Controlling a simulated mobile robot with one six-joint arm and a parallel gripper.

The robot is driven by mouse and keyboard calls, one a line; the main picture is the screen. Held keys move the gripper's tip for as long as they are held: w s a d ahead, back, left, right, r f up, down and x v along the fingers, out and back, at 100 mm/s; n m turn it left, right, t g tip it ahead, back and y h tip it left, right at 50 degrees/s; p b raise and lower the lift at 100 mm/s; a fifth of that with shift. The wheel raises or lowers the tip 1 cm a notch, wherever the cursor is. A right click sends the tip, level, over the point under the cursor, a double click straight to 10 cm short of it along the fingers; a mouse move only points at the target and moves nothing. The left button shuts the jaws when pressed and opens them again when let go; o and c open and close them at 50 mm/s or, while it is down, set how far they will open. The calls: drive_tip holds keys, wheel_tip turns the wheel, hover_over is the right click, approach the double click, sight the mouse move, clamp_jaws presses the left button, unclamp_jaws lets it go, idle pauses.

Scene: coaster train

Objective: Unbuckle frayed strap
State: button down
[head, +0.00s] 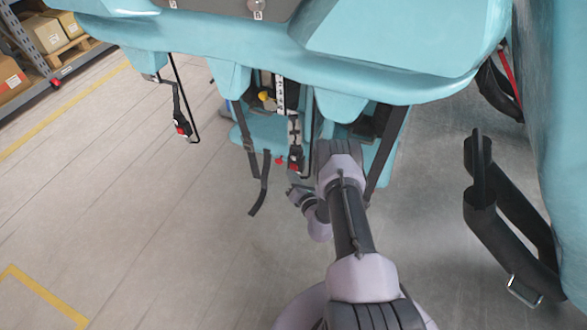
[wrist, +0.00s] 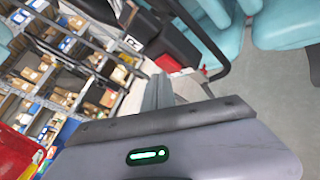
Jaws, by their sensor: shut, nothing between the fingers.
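The teal coaster train seat unit (head: 330,70) has several dark straps hanging below it. A dark buckle with a red part (head: 295,158) hangs in the middle on a short strap (head: 293,128). A dark webbing strap with a loose lower end (head: 261,185) hangs just left of it. I cannot tell which strap is frayed. My gripper (head: 294,182) is just below the middle buckle, partly hidden by my arm. In the wrist view my gripper (wrist: 158,92) is shut and empty, its fingertips close to a black block with a red and white end (wrist: 172,64). Contact is unclear.
Another strap with a red-marked buckle (head: 182,128) hangs at the left. Shelves with boxes (head: 50,40) are at the back left. The floor at left (head: 120,200) is clear.

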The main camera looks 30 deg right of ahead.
drive_tip(key=shift+w+d, duration=0.3)
drive_tip(key=shift+d, duration=0.1)
idle(0.8)
drive_tip(key=shift+a, duration=0.1)
drive_tip(key=shift+s+a+p, duration=0.35)
drive_tip(key=shift+s+a, duration=0.2)
drive_tip(key=shift+a, duration=0.1)
drive_tip(key=s+a+p, duration=0.1)
drive_tip(key=a, duration=0.1)
drive_tip(key=s+a+p, duration=0.1)
drive_tip(key=s+a, duration=0.1)
idle(0.5)
idle(0.5)
